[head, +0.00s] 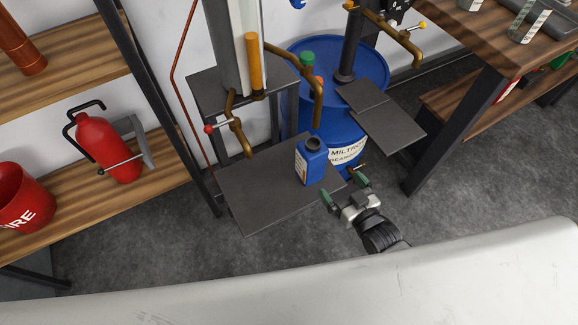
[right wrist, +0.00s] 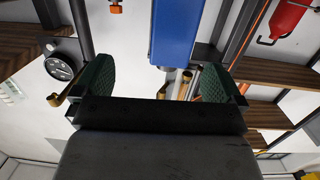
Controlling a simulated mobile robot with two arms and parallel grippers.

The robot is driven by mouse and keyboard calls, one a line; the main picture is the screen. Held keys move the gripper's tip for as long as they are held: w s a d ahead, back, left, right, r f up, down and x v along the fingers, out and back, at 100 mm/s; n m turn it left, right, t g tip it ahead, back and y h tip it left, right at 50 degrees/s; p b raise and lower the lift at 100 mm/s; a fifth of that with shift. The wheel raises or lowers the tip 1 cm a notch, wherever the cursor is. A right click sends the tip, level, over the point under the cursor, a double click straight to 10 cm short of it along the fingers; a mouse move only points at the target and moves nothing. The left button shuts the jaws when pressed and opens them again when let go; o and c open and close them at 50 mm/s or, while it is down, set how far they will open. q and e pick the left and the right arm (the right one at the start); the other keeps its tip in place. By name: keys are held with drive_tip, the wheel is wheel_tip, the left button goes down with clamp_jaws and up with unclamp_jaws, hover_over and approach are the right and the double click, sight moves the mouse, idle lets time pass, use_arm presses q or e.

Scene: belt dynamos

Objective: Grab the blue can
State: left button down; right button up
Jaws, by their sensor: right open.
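The blue can (head: 312,164) stands upright on a dark metal shelf plate (head: 250,200) in the head view. It has a dark round neck on top and a pale label on its left side. My right gripper (head: 344,188) is just right of and in front of the can, with its two green-padded fingers apart and nothing between them. In the right wrist view the blue can (right wrist: 176,35) shows ahead, between and beyond the open fingers (right wrist: 170,78). My left gripper is not in view.
A large blue drum (head: 310,62) stands behind the can, with a second dark plate (head: 395,130) at its right. Brass pipes and taps (head: 236,123) rise behind the shelf plate. A red extinguisher (head: 105,148) and a red bucket (head: 22,200) are on wooden shelves at left.

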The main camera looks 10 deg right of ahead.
sight(313, 147)
drive_tip(key=shift+t+y, duration=0.6)
drive_tip(key=shift+t, duration=0.1)
drive_tip(key=w+a+r, duration=0.1)
drive_tip(key=w, duration=0.1)
drive_tip(key=w+a+r, duration=0.2)
drive_tip(key=w, duration=0.1)
drive_tip(key=shift+w+a+r+b, duration=0.3)
drive_tip(key=shift+a+r, duration=0.05)
drive_tip(key=shift+r, duration=0.05)
drive_tip(key=shift+w+a, duration=0.25)
drive_tip(key=shift+w, duration=0.3)
drive_tip(key=x, duration=0.4)
drive_tip(key=shift+w+a+f, duration=0.15)
drive_tip(key=shift+w, duration=0.2)
drive_tip(key=c, duration=1.6)
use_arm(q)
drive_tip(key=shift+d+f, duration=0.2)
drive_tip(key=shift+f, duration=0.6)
use_arm(e)
drive_tip(key=shift+c, duration=1.3)
